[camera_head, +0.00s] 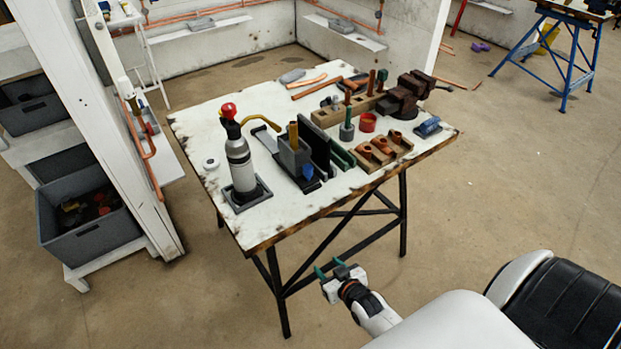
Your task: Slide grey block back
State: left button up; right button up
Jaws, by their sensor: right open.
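A grey block-like holder (291,158) stands upright near the middle of the white worktable (222,123), with a brass-coloured piece standing up from it. A black upright panel is close on its right. A second, low grey piece (291,76) lies flat near the table's far edge. I cannot tell for certain which of the two is the grey block. My right gripper (328,267) is open and empty, with green fingertips. It is in front of the table's near edge, below the tabletop and apart from everything on it. My left gripper is not in view.
A grey gas cylinder with a red top (239,157) stands at the table's left in a dark tray. A vise (405,95), a wooden tray of copper fittings (383,151) and a red ring (368,122) occupy the right.

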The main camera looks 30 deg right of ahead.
aim_at(310, 173)
jog(key=w+d+r+m+t+h, duration=0.1)
jog(key=w+d+r+t, duration=0.15)
jog(key=r, duration=0.65)
jog(key=w+d+r+t, duration=0.2)
jog(key=w+r+t, duration=0.1)
jog(key=r, duration=0.7)
jog(key=w, duration=0.8)
jog(key=w+d, duration=0.1)
jog(key=w, duration=0.3)
jog(key=shift+f, duration=0.15)
jog(key=shift+c, duration=0.3)
grip_shut()
